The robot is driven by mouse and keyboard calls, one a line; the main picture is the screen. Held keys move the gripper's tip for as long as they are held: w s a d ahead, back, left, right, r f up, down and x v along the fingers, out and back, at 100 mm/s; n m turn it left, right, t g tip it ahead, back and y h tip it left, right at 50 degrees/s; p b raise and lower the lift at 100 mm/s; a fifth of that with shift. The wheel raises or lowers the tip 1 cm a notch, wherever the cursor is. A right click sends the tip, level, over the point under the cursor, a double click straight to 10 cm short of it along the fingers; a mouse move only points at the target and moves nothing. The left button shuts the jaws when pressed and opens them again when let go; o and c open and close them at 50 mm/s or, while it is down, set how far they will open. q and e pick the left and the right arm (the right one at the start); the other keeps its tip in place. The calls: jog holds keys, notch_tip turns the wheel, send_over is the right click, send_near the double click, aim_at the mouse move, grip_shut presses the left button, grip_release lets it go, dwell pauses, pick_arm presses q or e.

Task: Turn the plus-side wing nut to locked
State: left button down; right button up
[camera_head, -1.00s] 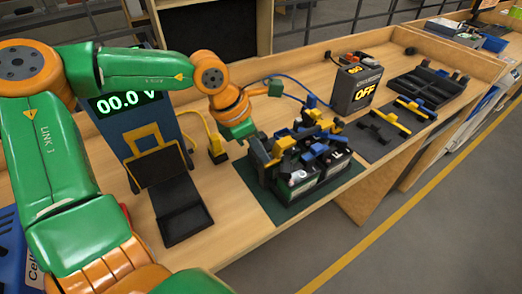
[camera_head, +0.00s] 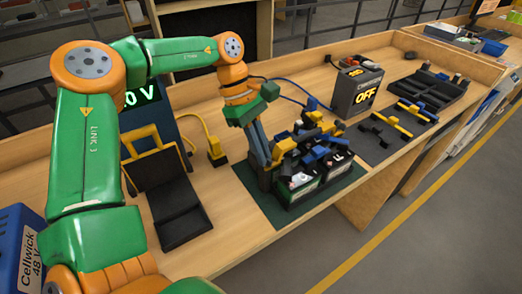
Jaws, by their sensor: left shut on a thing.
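The battery unit (camera_head: 308,184) stands on a dark green mat (camera_head: 243,180) at the front edge of the bench, with yellow, blue and black fittings on top. My left gripper (camera_head: 268,164) reaches down at the unit's left end, its blue-grey fingers beside a yellow fitting (camera_head: 285,146). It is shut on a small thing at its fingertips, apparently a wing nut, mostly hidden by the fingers. I cannot read the nut's locked or unlocked position. My right gripper does not show.
A grey box reading OFF (camera_head: 356,90) stands behind, right of the unit. Yellow and blue tools (camera_head: 390,122) and a black tray (camera_head: 436,88) lie farther right. A black stand (camera_head: 178,210) and a blue Cellwick box (camera_head: 22,245) are at left.

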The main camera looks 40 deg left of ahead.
pick_arm(q)
jog(key=shift+w+m+g+y+p, duration=0.15)
jog(key=shift+m+g, duration=0.2)
jog(key=shift+m, duration=0.65)
jog(key=shift+m+g+y+p, duration=0.15)
jog(key=shift+m+g, duration=0.2)
jog(key=shift+m, duration=0.65)
jog(key=c, duration=1)
grip_release()
jog(key=p+v, duration=0.1)
jog(key=v, duration=0.6)
